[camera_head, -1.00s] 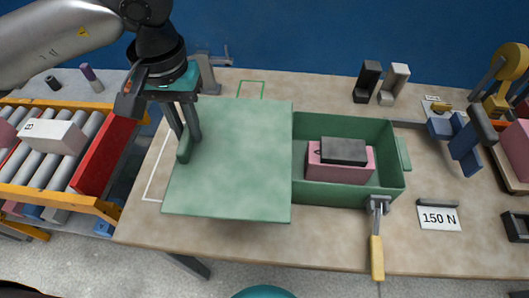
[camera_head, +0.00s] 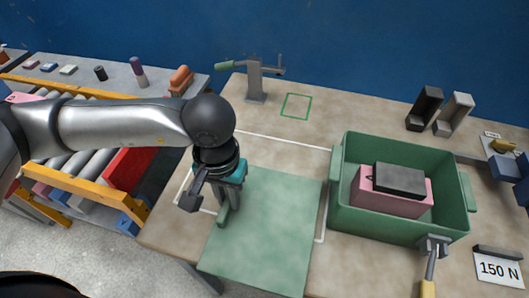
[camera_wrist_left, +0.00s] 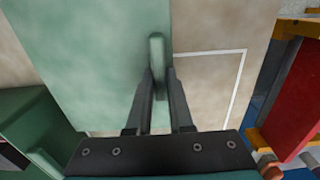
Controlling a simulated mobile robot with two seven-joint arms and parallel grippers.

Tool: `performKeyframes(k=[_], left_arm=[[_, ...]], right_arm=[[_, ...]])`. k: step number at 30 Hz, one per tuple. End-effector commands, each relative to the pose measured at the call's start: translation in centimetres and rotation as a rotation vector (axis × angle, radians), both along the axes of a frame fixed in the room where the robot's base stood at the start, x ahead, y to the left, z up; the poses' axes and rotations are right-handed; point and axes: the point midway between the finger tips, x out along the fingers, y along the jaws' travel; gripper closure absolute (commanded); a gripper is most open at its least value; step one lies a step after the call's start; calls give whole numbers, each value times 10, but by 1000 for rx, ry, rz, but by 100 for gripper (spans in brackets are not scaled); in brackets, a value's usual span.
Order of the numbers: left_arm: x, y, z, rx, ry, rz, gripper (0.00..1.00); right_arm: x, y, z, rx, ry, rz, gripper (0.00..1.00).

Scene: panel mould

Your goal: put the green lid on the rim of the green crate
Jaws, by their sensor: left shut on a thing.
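The green lid (camera_head: 268,235) is a flat pale-green panel to the left of the green crate (camera_head: 345,213), apart from it in the head view. My left gripper (camera_head: 228,212) is shut on the upright grip (camera_wrist_left: 156,50) at the lid's edge. In the left wrist view my left gripper (camera_wrist_left: 157,85) has its fingers on both sides of that grip. Whether the lid touches the table is unclear. The crate is open and holds a pink block (camera_head: 385,203) with a dark grey block (camera_head: 400,180) on top. My right gripper is not in view.
A grey clamp with a yellow handle (camera_head: 428,286) sits at the crate's front wall. A grey stand (camera_head: 256,82) is at the back, beside a small green outline (camera_head: 296,106). A white outline (camera_head: 283,141) marks the table. A roller conveyor (camera_head: 85,170) lies left.

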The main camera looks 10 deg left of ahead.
Motion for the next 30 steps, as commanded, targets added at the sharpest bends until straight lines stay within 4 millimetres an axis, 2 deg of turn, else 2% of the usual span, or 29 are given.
performKeyframes(k=[3,18,24,30], left_arm=[[27,-2,1,-1,-4,3,100],[117,-6,1,-3,-2,0,100],[146,-6,1,-3,-2,1,100],[157,-7,1,-3,-1,-2,100]], right_arm=[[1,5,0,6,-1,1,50],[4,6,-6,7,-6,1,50],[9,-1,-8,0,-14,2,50],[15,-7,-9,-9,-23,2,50]])
